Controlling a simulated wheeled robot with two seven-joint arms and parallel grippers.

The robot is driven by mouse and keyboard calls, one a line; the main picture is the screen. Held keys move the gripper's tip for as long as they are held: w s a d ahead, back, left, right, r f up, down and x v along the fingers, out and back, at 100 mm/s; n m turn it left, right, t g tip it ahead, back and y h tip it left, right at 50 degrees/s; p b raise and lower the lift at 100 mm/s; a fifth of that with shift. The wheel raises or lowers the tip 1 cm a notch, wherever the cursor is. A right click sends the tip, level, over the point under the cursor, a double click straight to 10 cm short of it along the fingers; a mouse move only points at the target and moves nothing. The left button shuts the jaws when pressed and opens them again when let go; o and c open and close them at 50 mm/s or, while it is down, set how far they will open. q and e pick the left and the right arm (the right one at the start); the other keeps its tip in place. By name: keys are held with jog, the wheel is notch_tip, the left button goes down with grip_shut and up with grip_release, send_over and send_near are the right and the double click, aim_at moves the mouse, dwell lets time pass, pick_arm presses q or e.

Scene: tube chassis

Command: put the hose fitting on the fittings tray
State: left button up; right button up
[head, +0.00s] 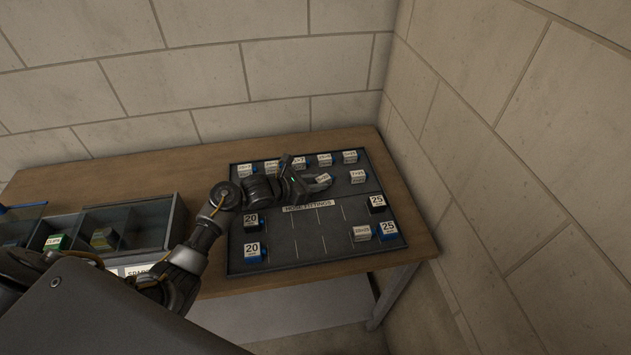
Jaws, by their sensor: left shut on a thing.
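The fittings tray (320,251) is a dark board on the wooden table, with a "HOSE FITTINGS" label across its middle and white dividing lines. My left gripper (318,181) is over the upper middle of the tray, shut on a small pale hose fitting (323,178) with a printed label. The fingers partly hide this fitting, and I cannot tell whether it touches the tray. My right gripper is not in view.
Several labelled fittings stand along the tray's back, one (358,177) just right of my gripper. Black and blue "20" blocks (252,250) are at left, "25" blocks (388,230) at right. A compartment bin (150,225) is left of the tray. Walls enclose the table's back and right.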

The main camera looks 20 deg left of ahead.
pick_arm(q)
jog(key=shift+f, duration=0.15)
jog(key=o, duration=1)
jog(key=shift+r, duration=0.3)
jog(key=p+v, duration=0.3)
jog(key=v, duration=0.7)
jog(key=shift+s+a+r+p, duration=0.15)
jog(key=shift+s+a+p, duration=0.15)
jog(key=shift+p, duration=0.1)
jog(key=shift+s+a+r, duration=0.2)
jog(key=shift+s+a, duration=0.05)
jog(key=shift+s, duration=0.25)
